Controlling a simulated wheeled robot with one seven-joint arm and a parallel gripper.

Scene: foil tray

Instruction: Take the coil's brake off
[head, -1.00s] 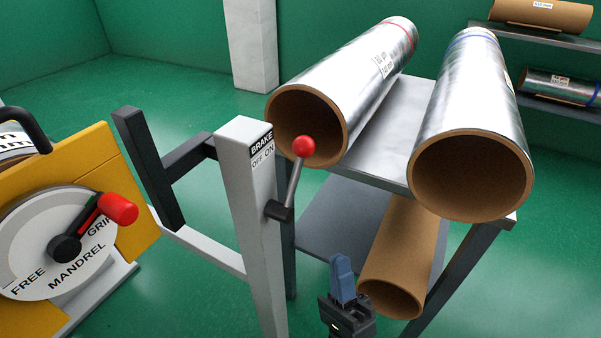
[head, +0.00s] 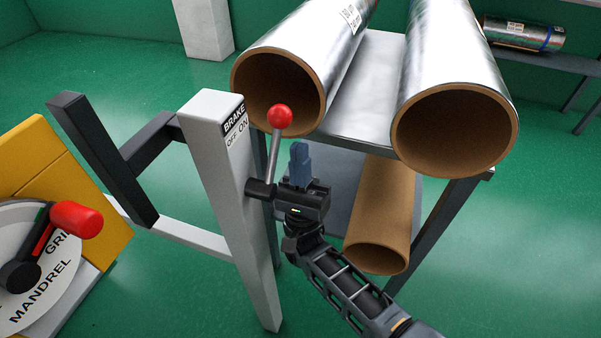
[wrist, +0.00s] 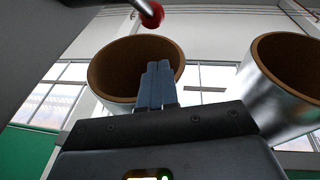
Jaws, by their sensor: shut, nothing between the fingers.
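The brake lever (head: 274,155) has a red ball knob (head: 280,116) and a dark pivot on the right side of a light grey post (head: 212,150). The post's label (head: 235,127) reads BRAKE, OFF on the left and ON on the right. The lever stands up, leaning slightly right, towards ON. My gripper (head: 300,155) is shut and empty, fingers pointing up, just right of the lever and lower than the knob. In the wrist view my blue fingers (wrist: 156,85) are together; the knob (wrist: 152,14) is above them, apart. The coil itself cannot be made out.
A grey rack (head: 375,135) behind my gripper bears two foil rolls (head: 455,60) on top and a brown tube (head: 382,215) below. A yellow machine (head: 85,190) with a MANDREL dial and red handle (head: 75,219) is at left. Green floor is open at front right.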

